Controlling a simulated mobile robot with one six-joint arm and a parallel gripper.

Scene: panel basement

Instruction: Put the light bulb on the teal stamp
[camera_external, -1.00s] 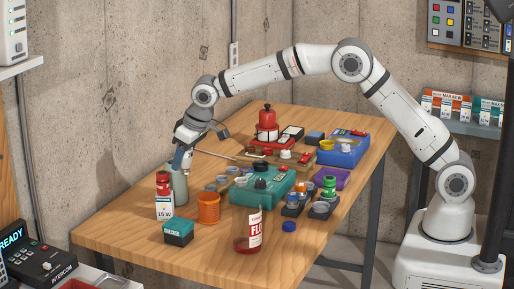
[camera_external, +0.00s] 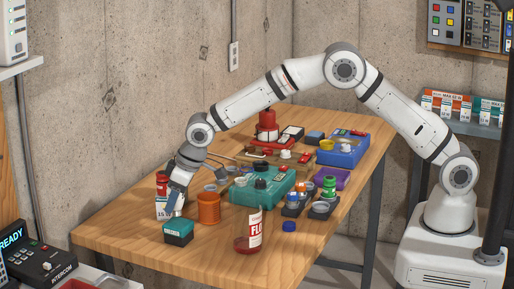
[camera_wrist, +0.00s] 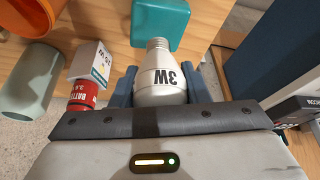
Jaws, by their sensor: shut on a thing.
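The teal stamp (camera_wrist: 158,24) lies just beyond the bulb's screw end in that view. My gripper (camera_external: 172,208) is low, just behind and above the stamp. The bulb is mostly hidden there by the fingers.
An orange cup (camera_external: 208,209) stands close to the right of my gripper. A grey-green cylinder (camera_wrist: 35,82) shows nearby. A red bottle (camera_external: 248,235) stands farther right.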

